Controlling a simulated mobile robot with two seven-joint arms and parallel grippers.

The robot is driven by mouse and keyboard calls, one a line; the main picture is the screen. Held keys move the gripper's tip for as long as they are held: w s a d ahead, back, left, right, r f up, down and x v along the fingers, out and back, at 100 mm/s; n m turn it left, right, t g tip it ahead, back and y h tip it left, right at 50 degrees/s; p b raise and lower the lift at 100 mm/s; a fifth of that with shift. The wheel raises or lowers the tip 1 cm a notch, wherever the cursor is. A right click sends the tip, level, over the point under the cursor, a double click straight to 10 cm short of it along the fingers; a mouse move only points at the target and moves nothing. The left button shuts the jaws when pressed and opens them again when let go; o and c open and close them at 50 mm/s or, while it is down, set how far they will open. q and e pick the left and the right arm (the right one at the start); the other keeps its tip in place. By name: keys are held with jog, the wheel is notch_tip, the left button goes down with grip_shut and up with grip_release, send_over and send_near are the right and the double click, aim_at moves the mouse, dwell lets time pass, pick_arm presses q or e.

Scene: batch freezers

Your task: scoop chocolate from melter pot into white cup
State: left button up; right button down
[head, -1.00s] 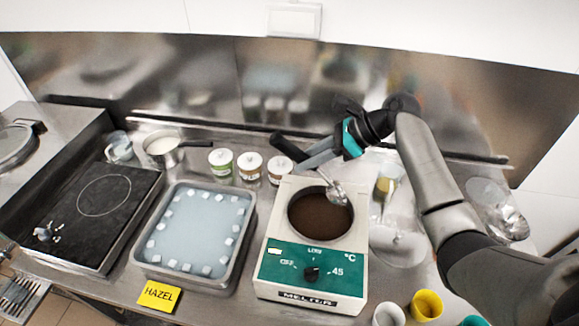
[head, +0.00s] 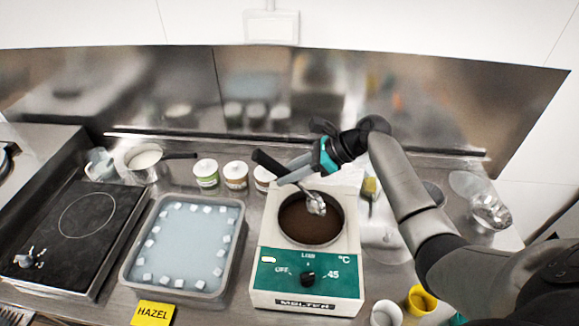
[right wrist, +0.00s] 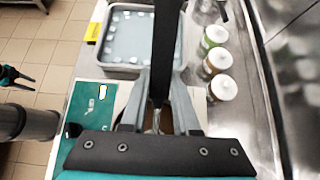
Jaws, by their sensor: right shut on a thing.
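My right gripper (head: 288,177) is shut on the black handle of a metal scoop (head: 266,162). The handle also shows upright between the fingers in the right wrist view (right wrist: 166,45). The scoop's shiny bowl (head: 315,206) hangs over the right part of the melter pot's opening; I cannot tell whether it touches the chocolate. The melter pot (head: 309,280) has a white body and green front panel, with dark chocolate (head: 303,224) inside. The white cup (head: 386,314) stands to its front right, cut by the frame edge. My left gripper seems to show at the left edge of the right wrist view (right wrist: 14,75).
A yellow cup (head: 421,301) stands beside the white cup. A grey tub with water and white cubes (head: 130,270) is left of the melter, with a yellow HAZEL card (head: 153,313) before it. Lidded jars (head: 206,174) stand behind. A black hob (head: 72,238) is farther left.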

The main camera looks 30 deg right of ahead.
aim_at(308, 192)
jog(key=shift+s+d+f+b, duration=0.15)
jog(key=shift+f+b, duration=0.25)
jog(key=shift+f, duration=0.9)
jog(key=shift+s+d+f+b, duration=0.35)
jog(key=shift+d+f+b, duration=0.25)
jog(key=shift+b, duration=0.55)
jog(key=shift+s+d+f+b, duration=0.45)
jog(key=shift+d+b, duration=0.2)
jog(key=shift+b, duration=0.5)
jog(key=shift+s+d+f+b, duration=0.3)
jog(key=shift+d+f+b, duration=0.3)
jog(key=shift+b, duration=0.55)
jog(key=shift+r+p, duration=0.25)
jog(key=shift+p, duration=0.25)
jog(key=shift+w+a+f+g+h+p, duration=0.3)
jog(key=shift+a+f+h+p, duration=0.15)
jog(key=shift+p, duration=0.75)
jog(key=shift+w+a+r+g+h+p, duration=0.5)
jog(key=shift+a+r+h+p, duration=0.25)
jog(key=shift+p, duration=0.4)
jog(key=shift+w+a+r+g+h+p, duration=0.4)
jog(key=shift+w+a+r+h+p, duration=0.2)
jog(key=shift+a+p, duration=0.4)
jog(key=shift+w+a+g+h, duration=0.35)
jog(key=shift+a+g+h, duration=0.2)
jog(key=shift+h, duration=0.3)
jog(key=shift+w+a+g+h, duration=0.4)
jog(key=shift+a+h, duration=0.25)
jog(key=shift+h, duration=0.2)
